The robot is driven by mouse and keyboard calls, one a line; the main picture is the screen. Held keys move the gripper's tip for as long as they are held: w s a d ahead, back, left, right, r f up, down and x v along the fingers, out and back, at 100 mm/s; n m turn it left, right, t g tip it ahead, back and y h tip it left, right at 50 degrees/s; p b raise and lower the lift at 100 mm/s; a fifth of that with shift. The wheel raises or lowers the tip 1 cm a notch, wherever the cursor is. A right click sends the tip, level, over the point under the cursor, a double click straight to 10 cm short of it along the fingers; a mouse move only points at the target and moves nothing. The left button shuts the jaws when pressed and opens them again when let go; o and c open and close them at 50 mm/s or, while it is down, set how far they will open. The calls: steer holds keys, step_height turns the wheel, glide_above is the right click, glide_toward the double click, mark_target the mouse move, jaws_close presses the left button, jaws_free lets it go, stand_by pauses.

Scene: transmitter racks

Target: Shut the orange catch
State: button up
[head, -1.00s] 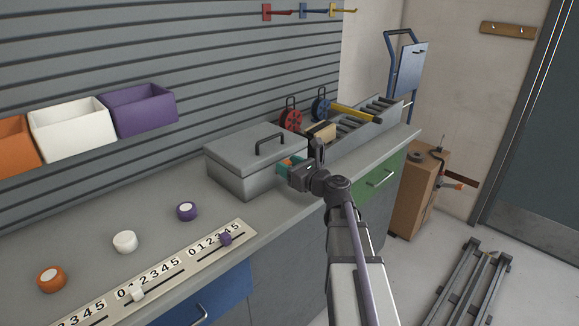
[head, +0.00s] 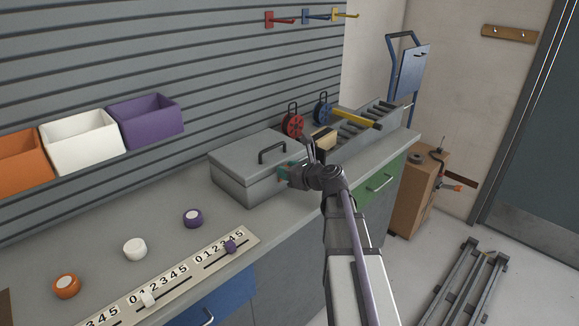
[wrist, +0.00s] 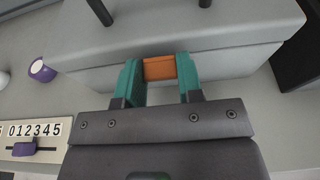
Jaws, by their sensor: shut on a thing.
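The orange catch (wrist: 160,68) is on the front of a grey metal box (head: 232,182), which stands on the bench with its lid down. In the wrist view the catch sits between the teal fingers of my gripper (wrist: 159,76), which is shut on it. In the head view my gripper (head: 288,173) is at the box's front right, and the catch is hidden there. I cannot tell whether the catch is fully down.
Coloured bins (head: 80,143) hang on the wall.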

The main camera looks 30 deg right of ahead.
steer(key=o, duration=0.9)
steer(key=shift+o, duration=0.2)
steer(key=p+v, duration=0.3)
steer(key=v, duration=0.8)
steer(key=shift+a+f, duration=0.1)
steer(key=s+a+f+n+g+p, duration=0.1)
steer(key=s+a+f+n+g, duration=0.25)
steer(key=n, duration=0.65)
steer(key=s+a+f+n+g, duration=0.3)
steer(key=a+f+n+g, duration=0.15)
steer(key=n, duration=0.55)
steer(key=s+a+n+g+h+p, duration=0.1)
steer(key=s+a+n+g+h, duration=0.1)
steer(key=a+n, duration=0.4)
steer(key=s+a+n+g+h+p, duration=0.2)
steer(key=s+a+n+g, duration=0.1)
steer(key=a+n, duration=0.3)
steer(key=shift+a+g+h, duration=0.3)
steer(key=shift+a+g, duration=0.2)
steer(key=shift+a, duration=0.45)
